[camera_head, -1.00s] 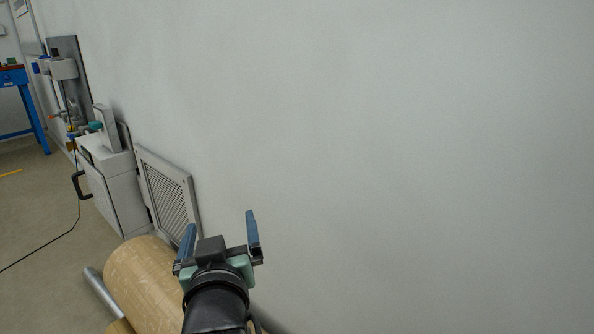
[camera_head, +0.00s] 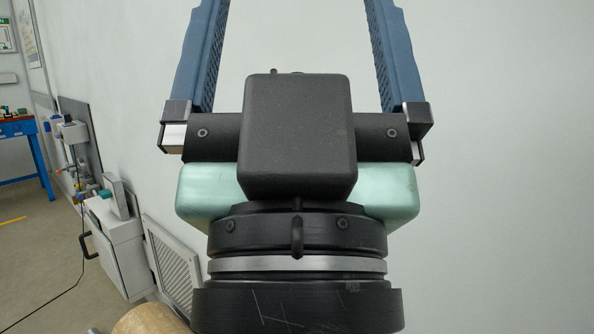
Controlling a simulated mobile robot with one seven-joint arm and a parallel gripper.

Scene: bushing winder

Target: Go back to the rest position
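My gripper (camera_head: 288,22) fills the middle of the head view, raised close to the camera. Its two blue fingers point up and stand wide apart, and their tips run out of the top of the picture. Nothing shows between the fingers except the pale wall behind. The black block, green body and dark wrist of my arm show below the fingers and hide what lies behind them.
A plain pale wall (camera_head: 500,170) takes up the right side. At lower left stand a grey cabinet (camera_head: 118,245), a perforated panel (camera_head: 172,262) and part of a tan roll (camera_head: 150,320). A blue table (camera_head: 20,128) is at far left.

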